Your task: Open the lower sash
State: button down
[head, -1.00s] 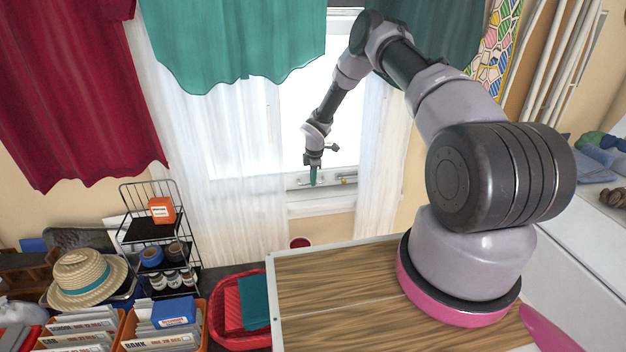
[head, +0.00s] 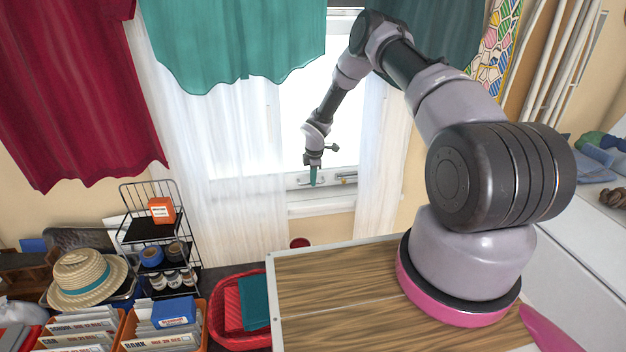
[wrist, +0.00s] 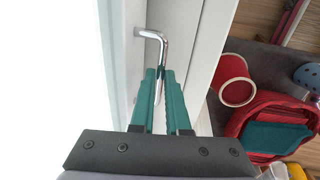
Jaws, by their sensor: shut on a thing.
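The lower sash (head: 293,181) is the white-framed lower part of the window, with bright glass above its bottom rail. In the wrist view the sash frame (wrist: 125,60) runs along the left. A bent chrome handle (wrist: 150,33) sticks out from it. My gripper (wrist: 163,75) has teal fingers closed on the handle's straight leg. In the head view my gripper (head: 313,178) is at the bottom rail, fingers pointing down. The handle is too small there to make out clearly.
Sheer white curtains (head: 235,170) hang on both sides of the window. A teal valance (head: 235,45) hangs above. The white sill (head: 320,207) is below the rail. A red basket (head: 222,330), a wire rack (head: 150,225) and a wood-topped surface (head: 340,285) stand in front.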

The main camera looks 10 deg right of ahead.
notch_tip(320, 180, up, 21)
dwell(0.6)
jog(key=c, duration=0.9)
grip_release()
notch_tip(320, 180, up, 7)
jog(key=s, duration=0.1)
jog(key=shift+s, duration=0.2)
